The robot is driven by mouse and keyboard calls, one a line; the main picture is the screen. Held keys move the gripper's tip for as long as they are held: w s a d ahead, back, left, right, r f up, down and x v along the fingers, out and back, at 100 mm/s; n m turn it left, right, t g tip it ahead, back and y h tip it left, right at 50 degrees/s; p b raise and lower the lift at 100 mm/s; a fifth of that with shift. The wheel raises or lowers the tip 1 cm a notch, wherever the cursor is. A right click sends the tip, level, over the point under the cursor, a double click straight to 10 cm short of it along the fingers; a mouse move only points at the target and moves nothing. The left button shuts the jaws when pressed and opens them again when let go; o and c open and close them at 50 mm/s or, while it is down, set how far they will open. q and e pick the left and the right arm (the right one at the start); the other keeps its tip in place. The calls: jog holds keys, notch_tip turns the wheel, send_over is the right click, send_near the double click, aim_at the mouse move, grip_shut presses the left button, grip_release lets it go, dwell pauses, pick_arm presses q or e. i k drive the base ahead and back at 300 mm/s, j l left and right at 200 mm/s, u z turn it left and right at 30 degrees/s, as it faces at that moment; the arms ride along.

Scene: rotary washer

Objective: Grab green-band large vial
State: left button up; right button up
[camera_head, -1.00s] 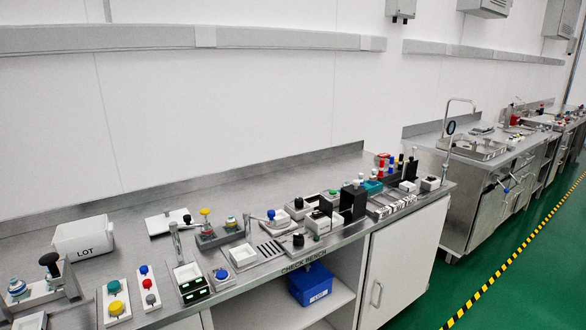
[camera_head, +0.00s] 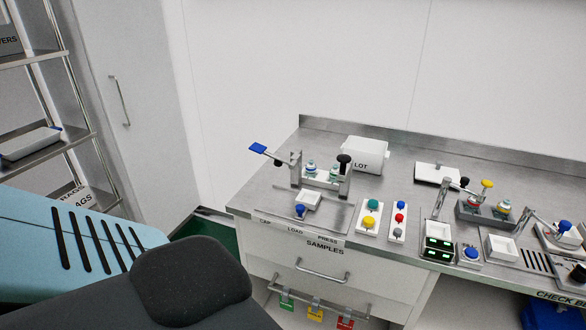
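Two small vials with blue-green tops, a left one (camera_head: 311,168) and a right one (camera_head: 334,172), sit upright in a metal fixture with black knobs at the left of the bench. Two more, a left one (camera_head: 474,204) and a right one (camera_head: 503,207), stand in a dark holder further right. They are too small for me to tell which has a green band or which is large. Neither gripper shows in the view.
A white LOT bin (camera_head: 366,154) stands behind the fixture. Button panels (camera_head: 369,220) and green displays (camera_head: 438,249) lie along the steel bench (camera_head: 270,204). A shelf rack (camera_head: 60,95) stands at the far left. Coloured tags (camera_head: 316,307) hang below the drawers.

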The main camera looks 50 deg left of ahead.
aim_at(332, 172)
jog(key=u, duration=1.2)
jog(key=i+j+z, duration=0.25)
jog(key=j, duration=0.35)
jog(key=i+j+z, duration=0.1)
jog(key=i+j, duration=0.15)
jog(key=j, duration=0.1)
